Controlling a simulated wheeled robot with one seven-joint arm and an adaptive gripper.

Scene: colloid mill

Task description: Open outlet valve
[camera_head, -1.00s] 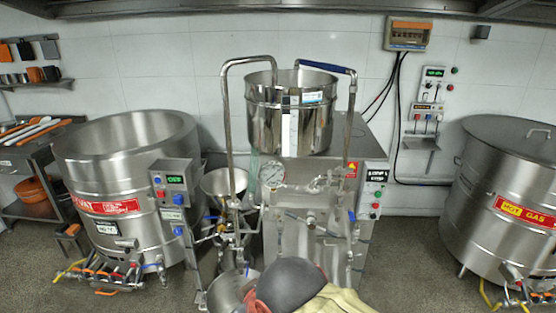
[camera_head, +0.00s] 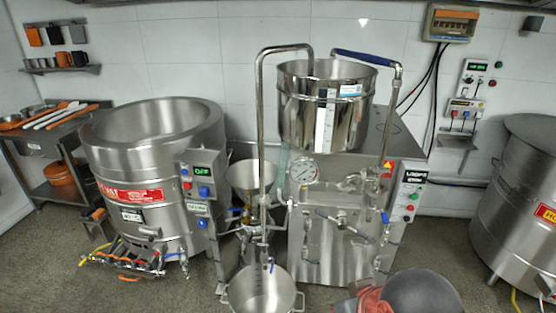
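The colloid mill stands in the middle, with a steel hopper (camera_head: 325,110) on top and a steel cabinet (camera_head: 335,255) below. A bent steel pipe (camera_head: 262,130) runs down its left side and ends over an open steel pot (camera_head: 262,297) on the floor. A small blue handle (camera_head: 271,267) shows at the lower end of this pipe, above the pot. Another blue-handled valve (camera_head: 385,217) is on the cabinet's right side. I cannot tell which is the outlet valve, or whether either is open. My gripper does not show clearly.
A dark rounded shape with red beside it is at the bottom right, perhaps part of my arm. A large kettle (camera_head: 150,165) with a control box (camera_head: 200,185) stands left, a lidded tank (camera_head: 525,200) right. Floor is clear (camera_head: 190,298) left of the pot.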

